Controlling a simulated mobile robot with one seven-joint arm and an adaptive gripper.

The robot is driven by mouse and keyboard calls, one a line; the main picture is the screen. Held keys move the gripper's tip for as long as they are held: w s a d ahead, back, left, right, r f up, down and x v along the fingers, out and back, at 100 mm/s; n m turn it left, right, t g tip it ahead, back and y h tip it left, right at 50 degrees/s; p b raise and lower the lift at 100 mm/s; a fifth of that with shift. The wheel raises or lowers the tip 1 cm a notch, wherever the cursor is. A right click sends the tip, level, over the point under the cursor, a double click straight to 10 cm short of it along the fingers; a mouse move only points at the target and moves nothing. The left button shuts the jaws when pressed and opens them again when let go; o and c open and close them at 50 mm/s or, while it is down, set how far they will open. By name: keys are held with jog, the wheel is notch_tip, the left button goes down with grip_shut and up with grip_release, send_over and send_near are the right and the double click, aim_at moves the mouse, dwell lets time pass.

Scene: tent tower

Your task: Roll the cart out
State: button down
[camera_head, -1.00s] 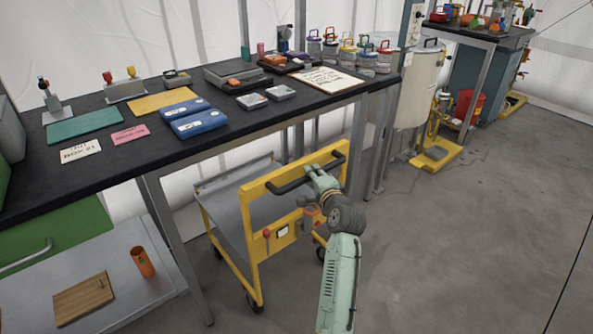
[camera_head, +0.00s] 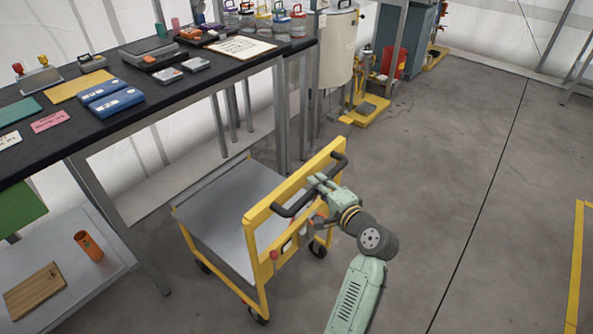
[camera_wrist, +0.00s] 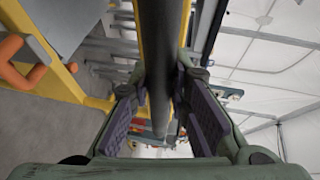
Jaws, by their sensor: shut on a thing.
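The cart (camera_head: 222,222) has a yellow frame, a grey deck and dark casters. It stands on the floor in front of the black-topped bench, mostly clear of it. Its black push handle (camera_head: 292,208) runs along the top of the yellow end frame. In the wrist view the handle (camera_wrist: 160,70) passes between the purple finger pads of my gripper (camera_wrist: 163,113). The fingers hide part of the handle.
The bench (camera_head: 182,92) holds blue cases, papers and jars. A lower shelf (camera_head: 75,278) with an orange cup (camera_head: 89,246) and a wooden board (camera_head: 34,290) is at the left. A white tank (camera_head: 338,48) stands behind. The floor (camera_head: 455,190) at right is clear.

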jog(key=s+d, duration=0.7)
jog(key=d, duration=0.2)
jog(key=shift+s+d+p, duration=0.2)
jog(key=shift+d+p, duration=0.05)
jog(key=shift+p, duration=0.15)
jog(key=c, duration=1.5)
grip_release()
jog(key=v, duration=1.2)
